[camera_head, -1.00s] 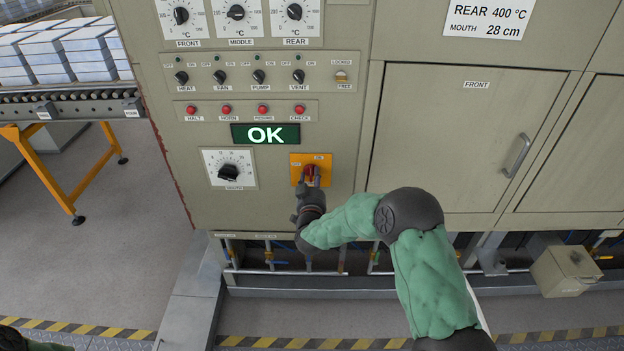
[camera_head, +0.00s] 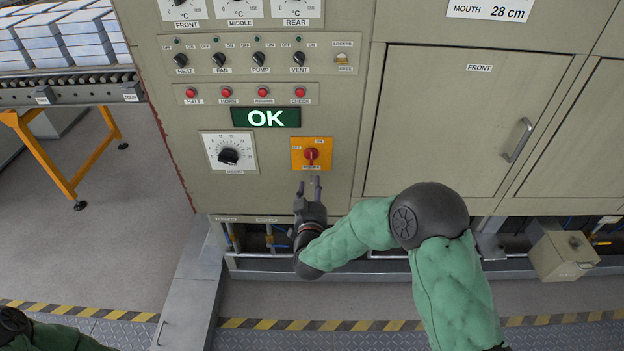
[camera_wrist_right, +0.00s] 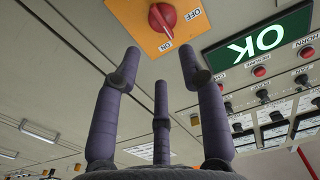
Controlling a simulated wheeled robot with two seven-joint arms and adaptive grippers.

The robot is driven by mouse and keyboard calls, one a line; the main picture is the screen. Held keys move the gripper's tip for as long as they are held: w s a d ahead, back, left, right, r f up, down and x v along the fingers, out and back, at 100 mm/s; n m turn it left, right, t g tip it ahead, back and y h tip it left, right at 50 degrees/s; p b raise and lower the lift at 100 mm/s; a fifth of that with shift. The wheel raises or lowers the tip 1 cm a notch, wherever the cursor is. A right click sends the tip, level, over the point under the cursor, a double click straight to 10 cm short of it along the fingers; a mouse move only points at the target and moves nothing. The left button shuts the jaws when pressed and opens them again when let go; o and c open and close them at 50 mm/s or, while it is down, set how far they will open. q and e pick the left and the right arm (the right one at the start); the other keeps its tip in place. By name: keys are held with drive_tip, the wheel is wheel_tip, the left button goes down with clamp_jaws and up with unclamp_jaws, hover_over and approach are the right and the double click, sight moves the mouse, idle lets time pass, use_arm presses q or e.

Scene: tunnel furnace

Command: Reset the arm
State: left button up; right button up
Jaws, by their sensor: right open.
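My right gripper (camera_head: 309,186) is open and empty, just below the red rotary switch (camera_head: 311,154) on its orange plate (camera_head: 325,163). Its fingers point up toward the plate and are apart from the switch. In the right wrist view the spread fingers (camera_wrist_right: 158,75) show with nothing between them, and the red switch (camera_wrist_right: 162,17) is beyond them. Of my left arm, only a part shows at the bottom left of the head view; its gripper is not visible.
The furnace panel carries a green OK display (camera_head: 266,117), red buttons (camera_head: 263,93), a dial (camera_head: 229,156) and black switches (camera_head: 219,60). A closed FRONT door (camera_head: 460,130) is to the right. A roller conveyor (camera_head: 70,90) with stacked blocks is at left. Floor in front is open.

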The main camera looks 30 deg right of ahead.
drive_tip(key=shift+s+a, duration=0.2)
drive_tip(key=shift+s, duration=0.1)
idle(0.4)
drive_tip(key=s+a+f+n+g+y+p, duration=0.1)
drive_tip(key=a+f+g+y, duration=0.2)
drive_tip(key=f, duration=0.4)
drive_tip(key=s+a+f+n+g+y, duration=0.1)
drive_tip(key=s+a+f+y, duration=0.15)
drive_tip(key=a+f, duration=0.35)
drive_tip(key=s+a+f+n+g+y+p, duration=0.1)
drive_tip(key=a+f+g+y, duration=0.15)
drive_tip(key=f, duration=0.55)
drive_tip(key=s+a+f+g+y, duration=0.1)
drive_tip(key=s+a+f+g, duration=0.1)
drive_tip(key=s, duration=0.4)
drive_tip(key=s+a+f+g+y, duration=0.2)
drive_tip(key=s+a+f+g, duration=0.1)
drive_tip(key=s+a+f, duration=0.2)
drive_tip(key=s+a+f+n+g+y+p, duration=0.1)
drive_tip(key=s+a+f+g+y, duration=0.1)
drive_tip(key=s, duration=0.6)
drive_tip(key=shift+s+a+f+g, duration=0.15)
drive_tip(key=shift+a+f+g, duration=0.6)
drive_tip(key=shift+a, duration=0.35)
drive_tip(key=shift+r, duration=0.1)
